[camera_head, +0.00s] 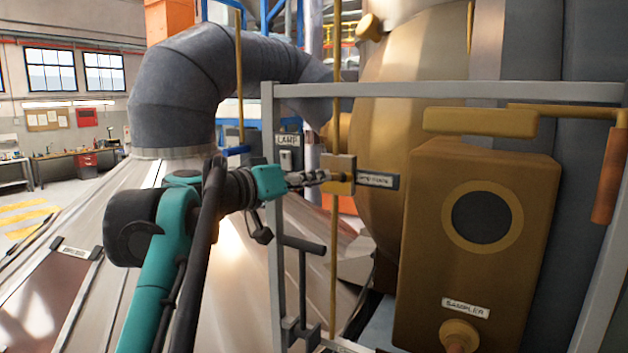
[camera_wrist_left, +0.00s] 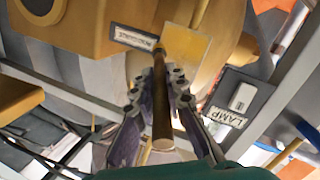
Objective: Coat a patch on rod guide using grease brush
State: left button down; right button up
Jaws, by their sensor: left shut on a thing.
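The rod guide (camera_head: 338,174) is a yellow block on a thin vertical yellow rod, with a small label plate (camera_head: 377,180) to its right. In the left wrist view it shows as a flat yellow plate (camera_wrist_left: 186,50). My left gripper (camera_head: 308,178) points right at the guide, close to its left side. It is shut on the grease brush (camera_wrist_left: 162,115), whose brown round handle lies between the two fingers. The brush's far end reaches the plate's edge near the label; bristles are not clear, and I cannot tell whether they touch. My right gripper is not in view.
A grey frame (camera_head: 270,220) stands around the guide, with a top bar above it. A brown sampler box (camera_head: 420,250) is on the right. A lamp switch (camera_head: 286,158) sits behind my left wrist. A large grey duct (camera_head: 175,90) rises at the left.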

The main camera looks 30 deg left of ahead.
pick_arm(q)
jog(key=shift+a+p, duration=0.75)
jog(key=shift+a, duration=3.2)
jog(key=shift+d+r, duration=0.2)
jog(key=shift+d, duration=1.2)
jog(key=shift+d+r, duration=0.25)
jog(key=shift+d, duration=1.2)
jog(key=shift+d+r, duration=0.2)
jog(key=shift+d, duration=1.2)
jog(key=shift+a, duration=0.15)
jog(key=shift+a, duration=0.1)
